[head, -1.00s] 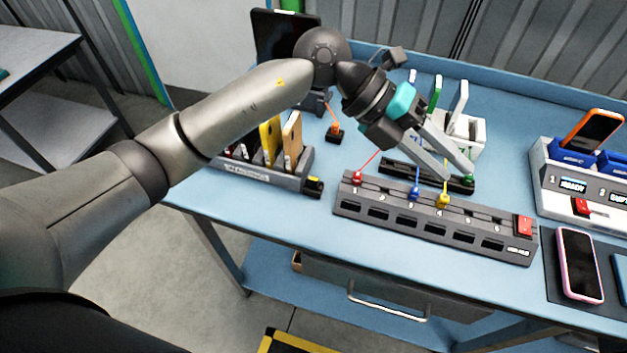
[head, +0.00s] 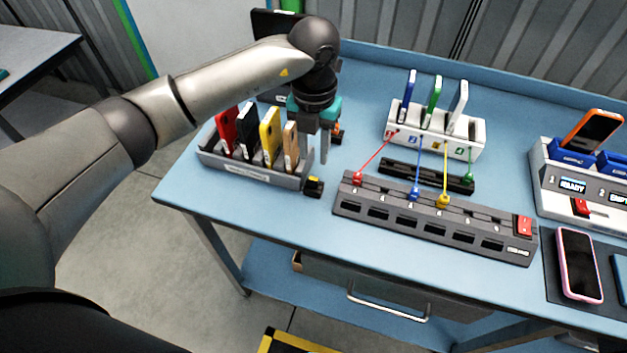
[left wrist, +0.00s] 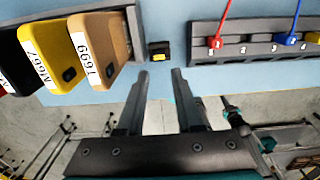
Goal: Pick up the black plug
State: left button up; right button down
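A small black block with a yellow face (head: 314,187), which looks like the black plug, sits on the blue table between the phone rack and the grey hub. It also shows in the left wrist view (left wrist: 160,51), just beyond my fingertips and roughly centred between them. My left gripper (head: 316,157) points down above and behind the block in the head view. In the left wrist view its two fingers (left wrist: 159,75) are apart with nothing between them. A second small black piece with orange (head: 337,132) is partly hidden behind my gripper. My right gripper is not in view.
A grey rack (head: 255,172) with several phones stands close left of the block. A grey power strip (head: 430,218) with red, blue and yellow plugs lies close right. Their cords run to a white charging stand (head: 436,135). The table's front edge is near.

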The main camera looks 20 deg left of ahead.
aim_at(314, 178)
pick_arm(q)
notch_tip(314, 178, down, 8)
jog(key=shift+r, duration=0.2)
dwell(0.3)
jog(key=shift+w, duration=0.1)
grip_shut()
